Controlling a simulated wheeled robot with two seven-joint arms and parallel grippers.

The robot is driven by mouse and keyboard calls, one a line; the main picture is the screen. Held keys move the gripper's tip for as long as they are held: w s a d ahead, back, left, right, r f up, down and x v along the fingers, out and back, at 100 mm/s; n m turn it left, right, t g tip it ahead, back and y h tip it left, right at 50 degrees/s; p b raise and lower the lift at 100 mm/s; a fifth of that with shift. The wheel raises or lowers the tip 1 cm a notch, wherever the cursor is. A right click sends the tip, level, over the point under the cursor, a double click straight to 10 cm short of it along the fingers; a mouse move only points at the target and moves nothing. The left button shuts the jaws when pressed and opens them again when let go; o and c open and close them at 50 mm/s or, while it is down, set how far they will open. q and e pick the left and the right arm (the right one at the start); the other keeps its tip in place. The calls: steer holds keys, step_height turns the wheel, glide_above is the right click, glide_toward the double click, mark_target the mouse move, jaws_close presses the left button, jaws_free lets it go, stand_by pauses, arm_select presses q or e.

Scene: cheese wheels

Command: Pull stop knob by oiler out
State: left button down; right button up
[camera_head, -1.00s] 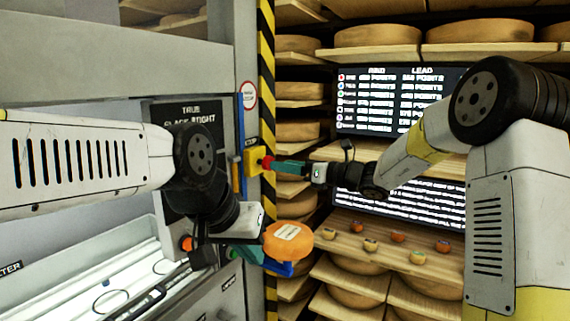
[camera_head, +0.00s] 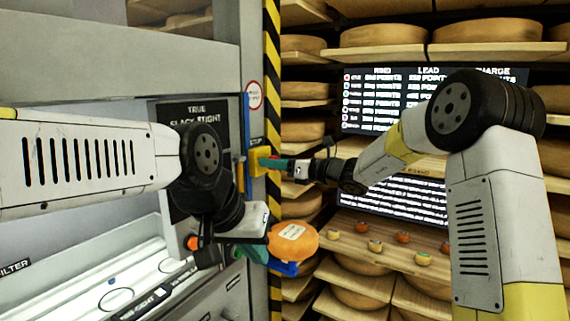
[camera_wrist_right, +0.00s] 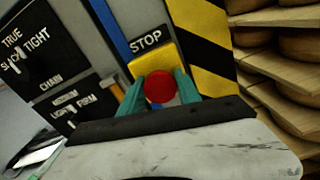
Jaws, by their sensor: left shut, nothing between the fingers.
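The stop knob is a round red button (camera_wrist_right: 159,87) on a yellow box (camera_wrist_right: 163,60) under a "STOP" label; the yellow box also shows in the head view (camera_head: 258,161). My right gripper (camera_wrist_right: 160,92) has its teal fingers on either side of the knob, very near it. I cannot tell whether they press on it. In the head view my right gripper (camera_head: 276,164) reaches in from the right to the box. My left gripper (camera_head: 252,252) is shut and empty, lower down beside an orange cheese wheel (camera_head: 293,241). No oiler can be made out.
A yellow-black striped post (camera_head: 273,60) stands right of the box. Cheese shelves (camera_head: 375,55) and lit screens (camera_head: 425,105) are behind my right arm. A blue vertical bar (camera_wrist_right: 107,25) runs left of the box. Small cheeses (camera_head: 375,246) lie on a shelf at lower right.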

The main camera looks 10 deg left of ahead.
jaws_close()
steer(key=shift+v, duration=1)
steer(key=o, duration=1.2)
jaws_free()
steer(key=shift+c, duration=0.2)
steer(key=v, duration=0.7)
steer(key=shift+d, duration=0.35)
steer(key=shift+s, duration=0.1)
